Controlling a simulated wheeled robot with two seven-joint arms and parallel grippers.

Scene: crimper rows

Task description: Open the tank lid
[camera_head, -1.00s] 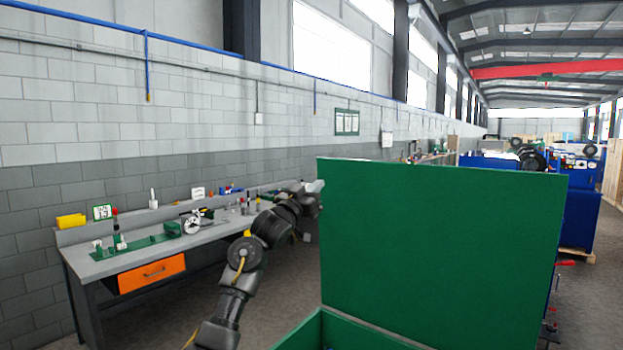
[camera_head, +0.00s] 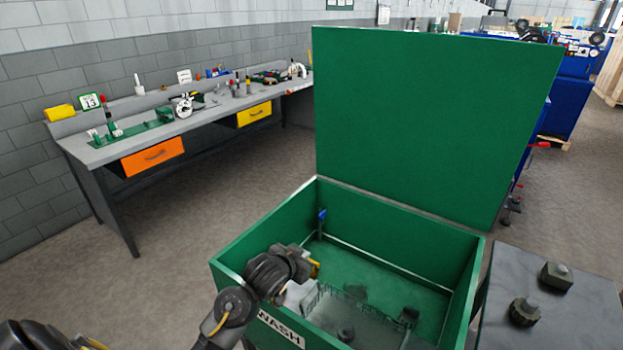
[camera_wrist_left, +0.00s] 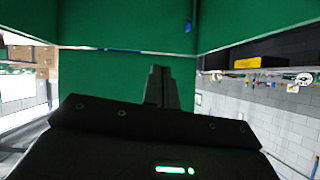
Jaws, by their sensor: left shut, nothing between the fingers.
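The green wash tank (camera_head: 230,277) stands in front of me, marked WASH on its front. Its green lid (camera_head: 430,120) stands upright along the back edge, and the tank's top is open. Inside I see pale liquid, a wire basket and a few dark parts. My left gripper (camera_head: 300,270) is over the front left of the tank, below the lid's top edge and apart from the lid. In the left wrist view its fingers (camera_wrist_left: 160,85) are together and empty, with green panels behind them. My right gripper is not in view.
A grey workbench (camera_head: 190,128) with an orange drawer and a yellow drawer stands along the left wall. A dark side table (camera_head: 590,310) with two dark parts stands right of the tank. Blue machines stand behind. Open floor lies between bench and tank.

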